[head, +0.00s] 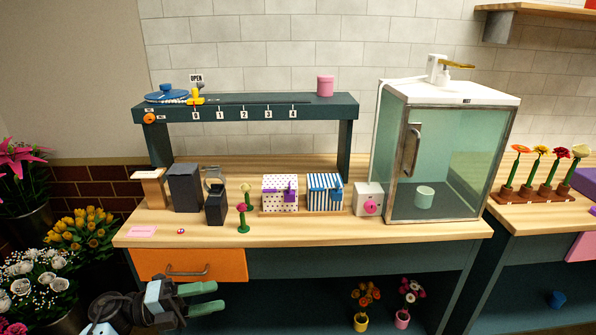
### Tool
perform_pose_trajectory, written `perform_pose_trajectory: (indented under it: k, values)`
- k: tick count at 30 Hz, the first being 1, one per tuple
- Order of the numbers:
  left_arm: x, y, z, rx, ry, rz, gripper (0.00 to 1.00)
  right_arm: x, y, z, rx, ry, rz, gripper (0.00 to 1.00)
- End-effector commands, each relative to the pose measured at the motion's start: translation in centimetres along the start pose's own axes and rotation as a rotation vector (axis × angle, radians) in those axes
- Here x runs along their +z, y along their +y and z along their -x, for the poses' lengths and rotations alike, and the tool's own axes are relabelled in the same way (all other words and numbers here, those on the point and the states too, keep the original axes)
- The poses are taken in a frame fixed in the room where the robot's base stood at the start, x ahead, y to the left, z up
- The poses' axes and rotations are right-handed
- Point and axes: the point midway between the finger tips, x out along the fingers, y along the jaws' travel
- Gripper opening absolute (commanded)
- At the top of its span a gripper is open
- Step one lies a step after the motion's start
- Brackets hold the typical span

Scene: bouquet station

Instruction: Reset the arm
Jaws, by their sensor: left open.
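My left gripper (208,298) is at the lower left, in front of the counter and below the orange drawer. Its two green fingers are apart, with nothing seen between them. It is clear of the counter (300,238) and touches nothing that I can make out. My right gripper is not in view.
On the counter stand dark boxes (185,188), a flower on a green stand (243,213), two patterned boxes (280,193) and a glass-doored cabinet (440,160). The orange drawer (190,265) is shut. Flower buckets (80,232) crowd the left. The counter's front strip is mostly clear.

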Motion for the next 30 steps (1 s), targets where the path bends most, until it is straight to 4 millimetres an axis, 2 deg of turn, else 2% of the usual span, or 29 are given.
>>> perform_pose_trajectory:
  k: [5,9,13,17,21,24,30]
  values:
    - [5.4,-3.0,1.0,-0.174,-0.284,0.077,0.53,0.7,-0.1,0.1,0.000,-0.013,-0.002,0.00]
    - [10.0,-4.6,3.5,-0.314,-0.536,0.189,0.53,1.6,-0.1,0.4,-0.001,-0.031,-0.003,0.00]
    - [13.7,-4.8,6.7,-0.426,-0.763,0.330,0.53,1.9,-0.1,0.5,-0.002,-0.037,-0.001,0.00]
    - [16.5,-3.4,10.2,-0.514,-0.976,0.502,0.53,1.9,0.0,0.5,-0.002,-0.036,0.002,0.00]
    - [18.1,-0.8,13.4,-0.574,-1.171,0.702,0.53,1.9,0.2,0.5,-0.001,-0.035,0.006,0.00]
    - [18.5,1.1,14.9,-0.594,-1.272,0.826,0.53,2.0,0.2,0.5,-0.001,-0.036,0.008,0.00]
    - [18.3,4.5,16.7,-0.600,-1.420,1.040,0.53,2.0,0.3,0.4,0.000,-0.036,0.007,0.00]
